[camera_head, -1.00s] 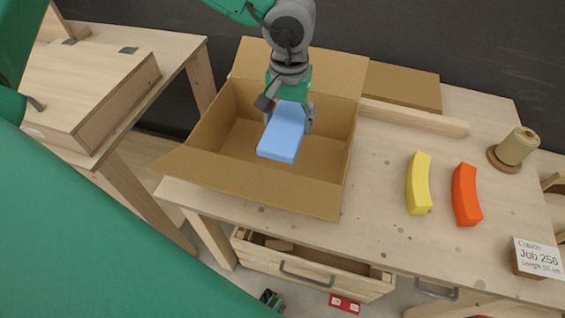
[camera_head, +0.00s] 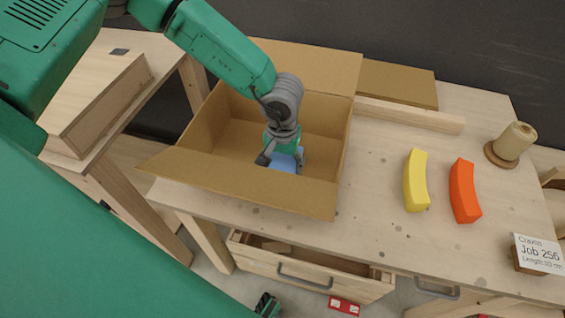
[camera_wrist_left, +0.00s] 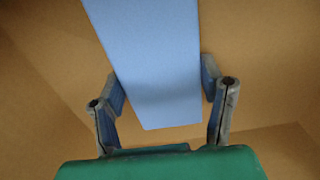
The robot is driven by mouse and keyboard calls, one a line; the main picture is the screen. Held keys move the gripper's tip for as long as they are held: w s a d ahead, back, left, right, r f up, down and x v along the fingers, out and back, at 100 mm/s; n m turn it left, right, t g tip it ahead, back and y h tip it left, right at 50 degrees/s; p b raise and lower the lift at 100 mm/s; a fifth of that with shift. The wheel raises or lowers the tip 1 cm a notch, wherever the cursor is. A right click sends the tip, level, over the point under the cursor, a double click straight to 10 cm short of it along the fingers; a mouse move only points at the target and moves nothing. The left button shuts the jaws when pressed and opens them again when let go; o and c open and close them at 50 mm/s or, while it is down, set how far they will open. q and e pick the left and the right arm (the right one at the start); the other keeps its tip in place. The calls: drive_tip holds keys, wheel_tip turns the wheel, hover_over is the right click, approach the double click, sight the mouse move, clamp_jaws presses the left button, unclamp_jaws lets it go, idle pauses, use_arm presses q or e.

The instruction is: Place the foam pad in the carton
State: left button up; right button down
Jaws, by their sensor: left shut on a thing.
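The open carton (camera_head: 190,163) stands on the workbench with its flaps spread. The blue foam pad (camera_head: 284,162) is down inside the carton, partly hidden by my left gripper and the front flap. My left gripper (camera_head: 283,158) reaches into the carton from above and is shut on the pad. In the left wrist view the pad (camera_wrist_left: 155,60) lies between the two fingers (camera_wrist_left: 163,92), with brown cardboard around it. I cannot tell whether the pad touches the carton floor. My right gripper is not in view.
A yellow curved block (camera_head: 416,181) and an orange one (camera_head: 463,191) lie right of the carton. A spool (camera_head: 512,144), a job card (camera_head: 538,254) and a wooden strip (camera_head: 410,114) are on the bench (camera_head: 370,235). An open drawer (camera_head: 310,273) is below.

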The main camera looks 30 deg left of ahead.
sight(281, 164)
use_arm(q)
drive_tip(key=shift+r, duration=0.1)
drive_tip(key=o, duration=0.9)
drive_tip(key=shift+a, duration=0.15)
drive_tip(key=shift+a+f, duration=0.1)
drive_tip(key=shift+f, duration=0.1)
wheel_tip(281, 164, up, 12)
drive_tip(key=shift+r+p, duration=0.15)
drive_tip(key=shift+p, duration=0.45)
